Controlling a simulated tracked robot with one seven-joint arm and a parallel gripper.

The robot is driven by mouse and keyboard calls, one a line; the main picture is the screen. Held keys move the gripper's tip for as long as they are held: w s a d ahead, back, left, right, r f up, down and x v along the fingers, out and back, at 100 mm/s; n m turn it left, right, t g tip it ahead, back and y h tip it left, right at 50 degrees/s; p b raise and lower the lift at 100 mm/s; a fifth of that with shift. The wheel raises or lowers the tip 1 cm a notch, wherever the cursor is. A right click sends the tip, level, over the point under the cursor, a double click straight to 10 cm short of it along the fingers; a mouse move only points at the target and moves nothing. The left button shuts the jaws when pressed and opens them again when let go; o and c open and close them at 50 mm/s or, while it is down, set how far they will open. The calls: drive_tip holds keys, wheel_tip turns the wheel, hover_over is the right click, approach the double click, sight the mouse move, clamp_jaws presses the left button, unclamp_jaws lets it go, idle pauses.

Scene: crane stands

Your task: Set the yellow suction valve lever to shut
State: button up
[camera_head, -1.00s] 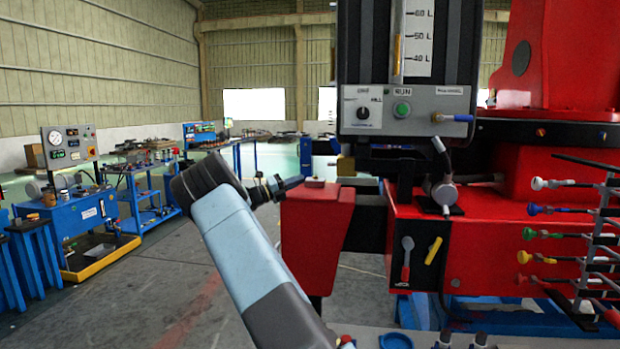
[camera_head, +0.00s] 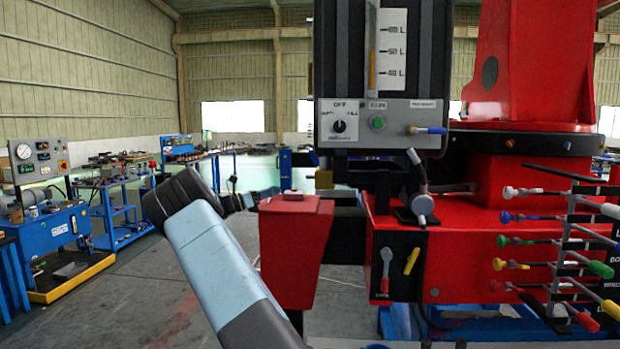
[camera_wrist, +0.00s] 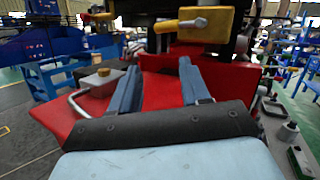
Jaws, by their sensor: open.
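The yellow lever (camera_head: 411,260) sits on a black plate on the front of the red machine in the head view. It is tilted, its upper end to the right. A lever with a red lower end (camera_head: 385,272) stands nearly upright just left of it. My gripper (camera_wrist: 160,72) is open in the wrist view, with nothing between its two blue fingers. In the head view my arm mostly hides it, well left of the yellow lever and apart from it. I cannot make out the yellow lever in the wrist view.
A red block (camera_head: 295,240) stands between my arm and the levers. A grey control box (camera_head: 378,122) hangs above them. Several colored levers (camera_head: 515,240) stick out at the right.

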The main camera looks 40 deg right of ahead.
sight(310, 175)
drive_tip(key=m, duration=0.3)
drive_tip(key=r+m, duration=0.1)
drive_tip(key=m, duration=0.2)
drive_tip(key=shift+d+r+m, duration=0.1)
drive_tip(key=shift+d+m, duration=0.1)
drive_tip(key=shift+m, duration=0.1)
drive_tip(key=m, duration=0.3)
drive_tip(key=shift+d+r+m+g+y, duration=0.2)
drive_tip(key=shift+r+m+g+y, duration=0.1)
drive_tip(key=shift+m, duration=0.1)
drive_tip(key=s+d+r+m, duration=0.1)
drive_tip(key=d+m, duration=0.1)
drive_tip(key=d, duration=0.2)
drive_tip(key=s+d+r+m, duration=0.1)
drive_tip(key=d+m, duration=0.2)
drive_tip(key=d, duration=0.2)
drive_tip(key=s+d+r+m, duration=0.1)
drive_tip(key=s+d+m, duration=0.1)
drive_tip(key=d+m, duration=0.1)
drive_tip(key=shift+d+r+y, duration=0.1)
drive_tip(key=shift+d+y, duration=0.2)
drive_tip(key=shift+d, duration=0.5)
clamp_jaws()
